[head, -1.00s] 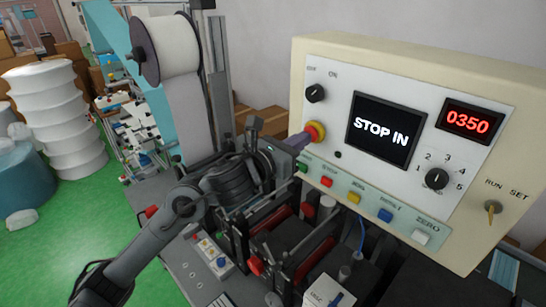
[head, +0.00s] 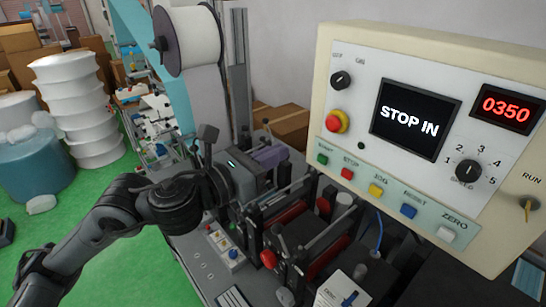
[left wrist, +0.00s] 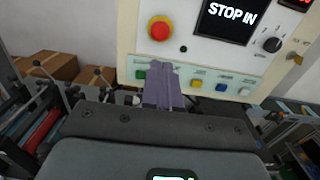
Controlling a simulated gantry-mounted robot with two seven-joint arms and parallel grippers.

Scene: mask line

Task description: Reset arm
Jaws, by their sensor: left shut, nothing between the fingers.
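My left arm comes in from the left in the head view. Its gripper (head: 272,155), with purple-grey fingers, is shut and empty. It is left of the control panel (head: 345,60), apart from it and lower than the red emergency stop button (head: 337,121) on its yellow collar. In the left wrist view the shut fingers (left wrist: 162,84) point up toward the panel, and the red button (left wrist: 159,28) shows above their tips. The fingers overlap part of the button row there. The panel screen (head: 414,117) reads "STOP IN". My right gripper is not in view.
Machine rollers and rods (head: 295,230) lie below and right of the gripper. A white roll (head: 190,38) hangs above the arm. Stacked white rolls (head: 75,105) and a blue drum (head: 42,175) stand at the left. Cardboard boxes (head: 283,122) stand behind. Green floor is open at the left.

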